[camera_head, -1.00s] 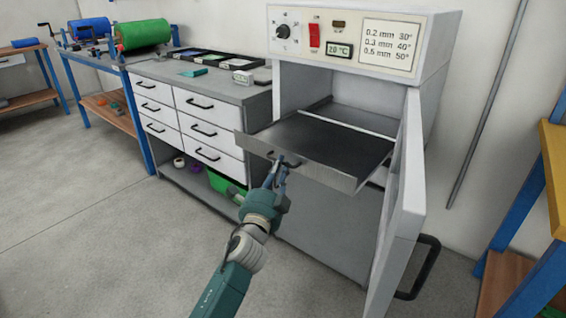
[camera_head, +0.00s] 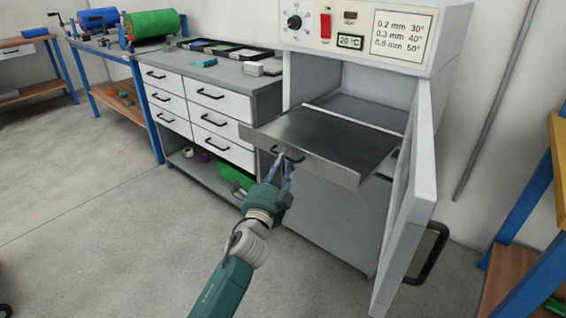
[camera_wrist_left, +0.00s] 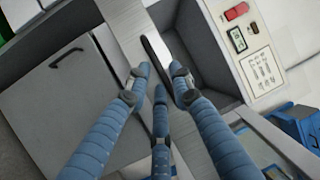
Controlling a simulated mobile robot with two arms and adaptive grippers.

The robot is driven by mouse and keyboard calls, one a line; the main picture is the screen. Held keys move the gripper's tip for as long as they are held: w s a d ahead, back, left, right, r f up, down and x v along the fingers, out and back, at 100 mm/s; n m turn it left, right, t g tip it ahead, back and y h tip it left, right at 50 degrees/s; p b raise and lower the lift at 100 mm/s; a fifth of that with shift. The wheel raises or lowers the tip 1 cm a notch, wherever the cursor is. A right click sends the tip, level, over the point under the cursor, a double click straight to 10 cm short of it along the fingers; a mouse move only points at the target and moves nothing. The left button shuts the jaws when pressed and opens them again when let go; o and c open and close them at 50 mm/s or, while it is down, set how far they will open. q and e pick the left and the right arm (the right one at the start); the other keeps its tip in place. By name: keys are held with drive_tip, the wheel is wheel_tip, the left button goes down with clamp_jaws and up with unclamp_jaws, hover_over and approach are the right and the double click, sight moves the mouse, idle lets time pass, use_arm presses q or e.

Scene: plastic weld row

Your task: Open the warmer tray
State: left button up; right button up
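The warmer tray (camera_head: 325,131) is a flat grey metal tray. It juts well out of the warmer's open compartment, with a dark handle on its front. My left gripper (camera_head: 284,165) is at this handle in the head view. In the left wrist view, the blue fingers of my left gripper (camera_wrist_left: 160,76) lie around the dark handle (camera_wrist_left: 154,52), with a finger on each side. They look closed on it, though the exact contact is hard to see. My right gripper is not in view.
The white warmer door (camera_head: 411,200) stands open at the right of the tray, with a black handle (camera_head: 428,255). A drawer unit (camera_head: 205,110) stands close at the left. A blue-framed bench (camera_head: 545,200) is at far right. Floor at left is clear.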

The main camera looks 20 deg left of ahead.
use_arm(q)
drive_tip(key=s+f, duration=0.2)
drive_tip(key=s, duration=0.9)
drive_tip(key=shift+s+d, duration=0.3)
drive_tip(key=shift+s, duration=0.1)
drive_tip(key=shift+f, duration=0.15)
